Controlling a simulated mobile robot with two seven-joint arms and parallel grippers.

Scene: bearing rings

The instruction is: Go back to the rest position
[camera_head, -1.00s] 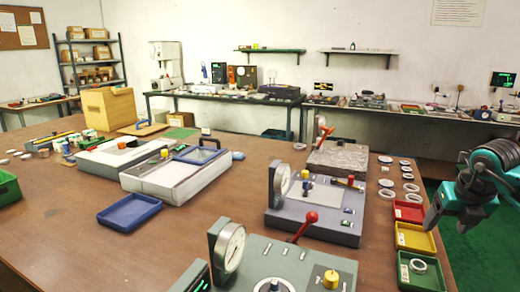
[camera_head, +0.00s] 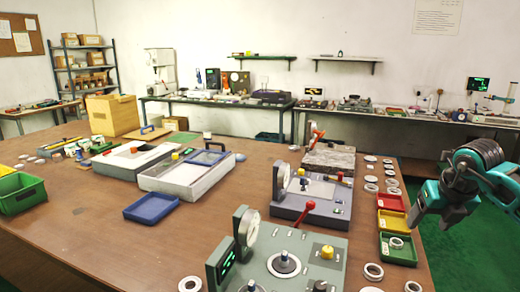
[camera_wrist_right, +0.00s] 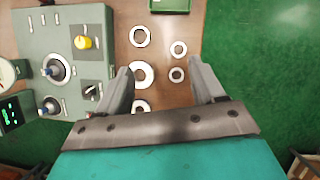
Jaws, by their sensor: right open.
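My right gripper (camera_head: 434,222) hangs at the right edge of the table in the head view, beside the colored trays and above the green floor. In the right wrist view the right gripper (camera_wrist_right: 162,82) has its two fingers apart with nothing held between them. Metal bearing rings (camera_wrist_right: 141,74) lie on the table below it, one partly behind the left finger. A ring (camera_head: 396,243) lies in the green tray (camera_head: 396,257) in the head view. My left gripper is not in the head view.
Red (camera_head: 390,202) and yellow (camera_head: 391,223) trays line the table's right edge. Grey gauge devices (camera_head: 311,216) stand left of them, and a console (camera_head: 330,251) with a yellow knob at the front. A blue tray (camera_head: 152,207) lies mid-table. Bare table (camera_head: 80,225) shows at left.

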